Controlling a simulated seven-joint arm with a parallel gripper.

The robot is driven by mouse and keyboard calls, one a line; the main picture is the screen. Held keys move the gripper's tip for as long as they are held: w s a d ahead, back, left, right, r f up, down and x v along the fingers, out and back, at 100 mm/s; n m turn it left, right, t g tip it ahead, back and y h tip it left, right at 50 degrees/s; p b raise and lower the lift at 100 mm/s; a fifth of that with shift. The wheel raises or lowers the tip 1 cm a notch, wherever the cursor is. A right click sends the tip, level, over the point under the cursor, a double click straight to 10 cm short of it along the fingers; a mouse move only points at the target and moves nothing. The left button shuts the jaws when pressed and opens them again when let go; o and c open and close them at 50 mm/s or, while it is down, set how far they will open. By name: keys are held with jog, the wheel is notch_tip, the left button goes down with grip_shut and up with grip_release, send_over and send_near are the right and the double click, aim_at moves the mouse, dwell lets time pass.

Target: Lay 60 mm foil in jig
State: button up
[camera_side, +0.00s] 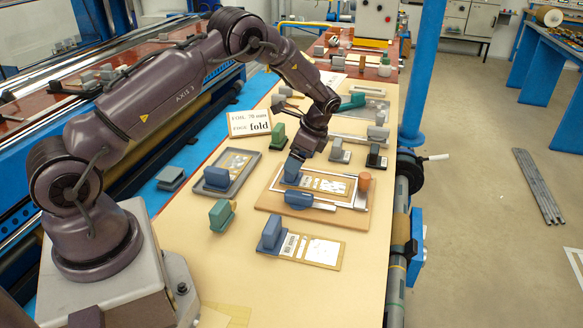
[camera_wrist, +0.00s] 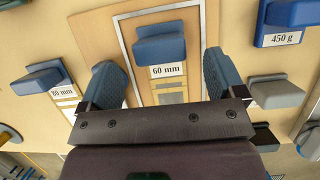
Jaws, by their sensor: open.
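The 60 mm foil's blue block (camera_wrist: 160,45) shows in the wrist view, with its label "60 mm" (camera_wrist: 167,70) in front. In the side view the blue block (camera_side: 291,172) stands at the left end of the patterned foil strip (camera_side: 326,185), within the metal frame of the jig (camera_side: 268,200). My gripper (camera_wrist: 166,78) is open; its blue fingers show left and right of the block, with visible gaps. In the side view my gripper (camera_side: 297,162) is low at the block. I cannot tell whether the foil lies flush.
The 80 mm piece (camera_wrist: 38,78) is left in the wrist view; the 450 g block (camera_wrist: 290,14) is upper right. A grey tray (camera_side: 248,173) is beside the jig.

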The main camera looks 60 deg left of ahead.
jog(key=s+d+r+n+t, duration=0.1)
jog(key=d+r, duration=0.2)
jog(key=r, duration=0.6)
jog(key=d+r+n+t, duration=0.1)
jog(key=d+r, duration=0.3)
jog(key=r, duration=0.5)
jog(key=s+d+r+n+t+h, duration=0.25)
jog(key=s+d+r, duration=0.25)
jog(key=s+r, duration=0.25)
jog(key=s+d+r+n+t, duration=0.1)
jog(key=s+d+n+t, duration=0.1)
jog(key=s, duration=0.6)
jog(key=s+d+r+n+t, duration=0.1)
jog(key=s+d+n+t, duration=0.1)
jog(key=s+d, duration=0.3)
jog(key=s, duration=0.3)
jog(key=shift+s+r+h, duration=0.3)
jog(key=shift+r+h, duration=0.05)
jog(key=shift+n, duration=0.25)
jog(key=shift+c, duration=0.3)
